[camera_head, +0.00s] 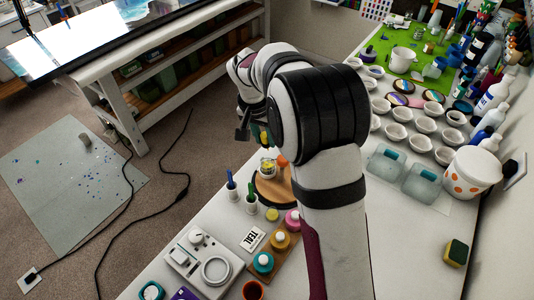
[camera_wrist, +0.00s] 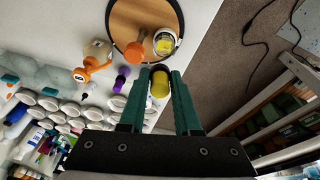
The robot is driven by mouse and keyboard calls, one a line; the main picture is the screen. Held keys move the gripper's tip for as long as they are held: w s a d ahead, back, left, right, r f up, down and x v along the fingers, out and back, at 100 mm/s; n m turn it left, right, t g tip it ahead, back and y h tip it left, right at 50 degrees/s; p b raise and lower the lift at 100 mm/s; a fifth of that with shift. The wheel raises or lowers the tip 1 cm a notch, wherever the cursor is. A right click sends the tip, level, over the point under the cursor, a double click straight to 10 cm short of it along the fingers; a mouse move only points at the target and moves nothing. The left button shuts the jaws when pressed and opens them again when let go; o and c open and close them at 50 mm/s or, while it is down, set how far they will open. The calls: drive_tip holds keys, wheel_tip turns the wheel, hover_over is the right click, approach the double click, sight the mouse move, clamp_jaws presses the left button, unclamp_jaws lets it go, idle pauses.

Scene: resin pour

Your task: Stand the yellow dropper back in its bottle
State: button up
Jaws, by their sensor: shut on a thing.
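My gripper (camera_wrist: 159,78) has teal fingers shut on the yellow dropper (camera_wrist: 160,86), whose yellow bulb shows between the fingertips in the wrist view. Its far end is dark and foreshortened, so its tilt is hard to tell. A small bottle with a yellow label (camera_wrist: 166,41) stands on a round wooden board (camera_wrist: 124,16), just beyond the dropper and apart from it in the picture. In the head view the bottle (camera_head: 267,167) is on the board (camera_head: 272,196), below the gripper, which is partly hidden by my arm.
An orange item (camera_wrist: 136,50) sits beside the bottle on the board. Blue and green-handled tools in white cups (camera_head: 232,188) stand left of the board. Paint bottles (camera_head: 263,262) stand in front. White cups (camera_head: 396,132) fill the right side. The floor lies past the table's left edge.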

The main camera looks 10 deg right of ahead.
drive_tip(key=shift+g+y, duration=0.9)
drive_tip(key=s+f, duration=0.3)
drive_tip(key=s, duration=0.1)
drive_tip(key=s+f, duration=0.3)
drive_tip(key=s, duration=0.1)
drive_tip(key=s+f, duration=0.4)
drive_tip(key=shift+f, duration=0.6)
drive_tip(key=shift+f, duration=0.5)
drive_tip(key=o, duration=1)
wheel_tip(320, 180, up, 8)
drive_tip(key=shift+f, duration=0.2)
